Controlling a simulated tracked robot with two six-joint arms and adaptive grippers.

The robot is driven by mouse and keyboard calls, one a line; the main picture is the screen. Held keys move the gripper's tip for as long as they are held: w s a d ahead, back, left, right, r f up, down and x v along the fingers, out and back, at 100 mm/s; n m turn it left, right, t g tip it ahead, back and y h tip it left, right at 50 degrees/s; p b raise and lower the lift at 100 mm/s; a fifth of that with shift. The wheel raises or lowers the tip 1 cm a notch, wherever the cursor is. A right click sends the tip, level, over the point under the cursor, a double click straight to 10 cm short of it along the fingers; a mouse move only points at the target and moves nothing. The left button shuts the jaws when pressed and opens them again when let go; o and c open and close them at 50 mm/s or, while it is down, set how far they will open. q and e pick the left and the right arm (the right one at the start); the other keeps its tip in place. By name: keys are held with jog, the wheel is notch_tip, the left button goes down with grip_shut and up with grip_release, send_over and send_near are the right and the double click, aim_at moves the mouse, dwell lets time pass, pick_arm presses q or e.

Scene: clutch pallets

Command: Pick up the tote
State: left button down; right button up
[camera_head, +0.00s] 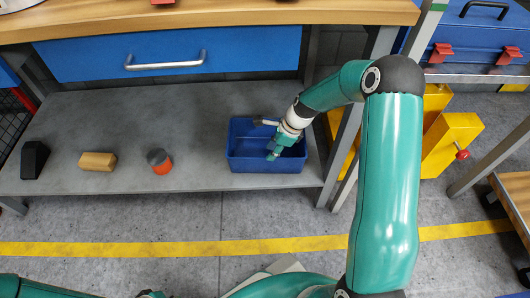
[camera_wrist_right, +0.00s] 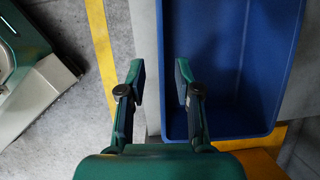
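The tote is an empty blue open-topped bin (camera_head: 266,166) at the right end of the grey lower shelf. It also fills the upper right of the right wrist view (camera_wrist_right: 235,122). My right gripper (camera_head: 265,140) reaches over the tote from the right, and its fingers are spread apart. In the right wrist view the right gripper (camera_wrist_right: 161,82) is open, with the tote's left wall edge lying between its two fingers. Whether a finger touches the wall cannot be told. Only bits of my left arm show at the bottom left, and its gripper is not visible.
On the shelf (camera_head: 215,110) left of the tote are an orange-and-grey cylinder (camera_head: 160,161), a wooden block (camera_head: 98,161) and a black block (camera_head: 35,160). A workbench with a blue drawer (camera_head: 170,55) overhangs the shelf. Yellow stands (camera_head: 450,143) stand to the right.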

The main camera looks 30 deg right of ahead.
jog(key=b+x, duration=0.1)
jog(key=x, duration=0.1)
jog(key=b+x, duration=0.1)
jog(key=x, duration=0.1)
jog(key=d+b+x, duration=0.1)
jog(key=x, duration=0.2)
jog(key=shift+f+b, duration=0.1)
jog(key=shift+b, duration=0.3)
grip_shut()
